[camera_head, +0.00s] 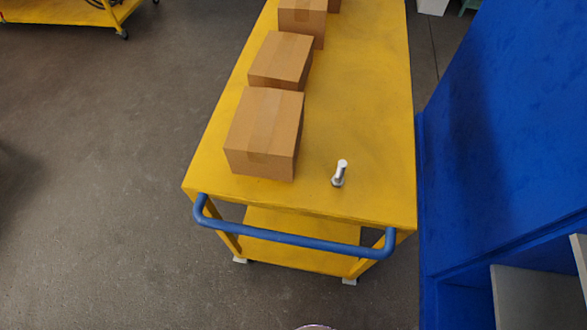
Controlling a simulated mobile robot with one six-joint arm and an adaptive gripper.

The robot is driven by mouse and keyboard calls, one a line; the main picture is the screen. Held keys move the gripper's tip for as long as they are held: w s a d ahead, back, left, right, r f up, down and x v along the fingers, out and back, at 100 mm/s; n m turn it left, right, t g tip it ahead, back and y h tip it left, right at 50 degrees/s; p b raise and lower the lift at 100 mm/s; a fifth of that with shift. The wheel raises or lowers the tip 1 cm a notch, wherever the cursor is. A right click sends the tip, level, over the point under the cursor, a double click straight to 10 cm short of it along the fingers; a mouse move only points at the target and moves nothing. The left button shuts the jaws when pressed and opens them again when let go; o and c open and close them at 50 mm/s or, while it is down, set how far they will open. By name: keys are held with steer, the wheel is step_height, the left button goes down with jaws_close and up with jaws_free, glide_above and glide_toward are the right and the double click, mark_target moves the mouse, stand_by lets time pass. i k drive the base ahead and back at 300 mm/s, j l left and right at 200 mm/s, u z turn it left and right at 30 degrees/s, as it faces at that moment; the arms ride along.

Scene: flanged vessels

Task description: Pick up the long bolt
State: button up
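The long bolt (340,172) is a silver metal bolt on the yellow top of the cart (370,130). It appears to stand upright, with its wider end at the bottom. It is near the cart's front edge, right of the nearest cardboard box, and apart from it. Nothing covers it. My gripper is not in view.
Several cardboard boxes (265,132) stand in a row along the cart's left side. A blue handle (290,238) sticks out at the cart's front. A blue cabinet (510,130) stands close on the right. The cart top around the bolt is clear. Open floor lies left.

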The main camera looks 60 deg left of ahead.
mark_target(338, 181)
steer(key=u, duration=1.95)
steer(key=l+u, duration=0.15)
steer(key=u, duration=0.3)
steer(key=i+l+u, duration=0.1)
steer(key=u, duration=0.4)
steer(key=l+u, duration=0.25)
steer(key=u, duration=0.2)
